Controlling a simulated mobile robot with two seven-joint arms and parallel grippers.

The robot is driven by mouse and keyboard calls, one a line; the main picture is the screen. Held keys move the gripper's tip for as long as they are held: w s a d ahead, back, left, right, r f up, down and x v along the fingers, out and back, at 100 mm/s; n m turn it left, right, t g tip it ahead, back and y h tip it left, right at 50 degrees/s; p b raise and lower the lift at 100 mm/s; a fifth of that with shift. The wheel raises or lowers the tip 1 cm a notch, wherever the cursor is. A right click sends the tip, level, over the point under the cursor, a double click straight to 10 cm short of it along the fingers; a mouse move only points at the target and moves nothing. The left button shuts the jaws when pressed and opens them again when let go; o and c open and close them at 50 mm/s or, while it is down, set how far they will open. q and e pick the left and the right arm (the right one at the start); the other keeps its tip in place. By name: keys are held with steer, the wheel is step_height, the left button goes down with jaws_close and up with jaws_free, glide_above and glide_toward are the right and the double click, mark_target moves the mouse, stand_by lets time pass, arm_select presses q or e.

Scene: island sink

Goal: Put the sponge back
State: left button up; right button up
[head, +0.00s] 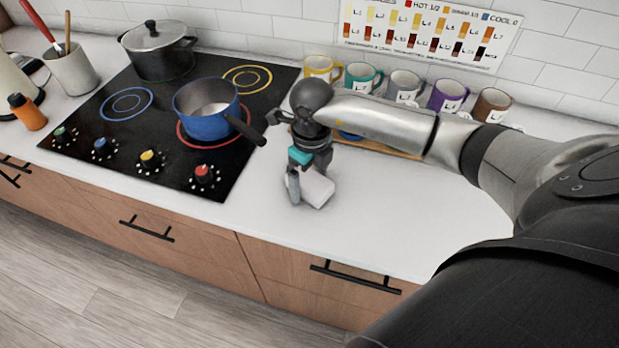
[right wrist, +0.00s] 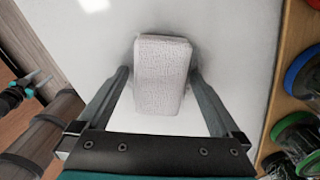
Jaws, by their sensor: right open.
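The sponge (right wrist: 162,75) is a pale, textured block lying on the white counter. It also shows in the head view (head: 317,189), partly covered by my gripper. My right gripper (head: 303,186) points down at it. In the right wrist view the right gripper (right wrist: 159,78) is open, with one finger on each side of the sponge. A small gap shows at the left finger; the right finger is very near the sponge, and I cannot tell if it touches. My left gripper (right wrist: 32,84) shows small at the left of the right wrist view, away from the sponge, with its fingers apart.
A blue pot (head: 207,112) stands on the black cooktop (head: 150,145), its handle reaching towards my right gripper. A lidded dark pot (head: 160,55) is behind. Several mugs (head: 405,88) stand along the wall behind my right arm. The counter right of the sponge is clear.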

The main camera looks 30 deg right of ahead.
mark_target(311, 180)
step_height(311, 180, up, 12)
steer(key=shift+s+r, duration=0.15)
stand_by(0.3)
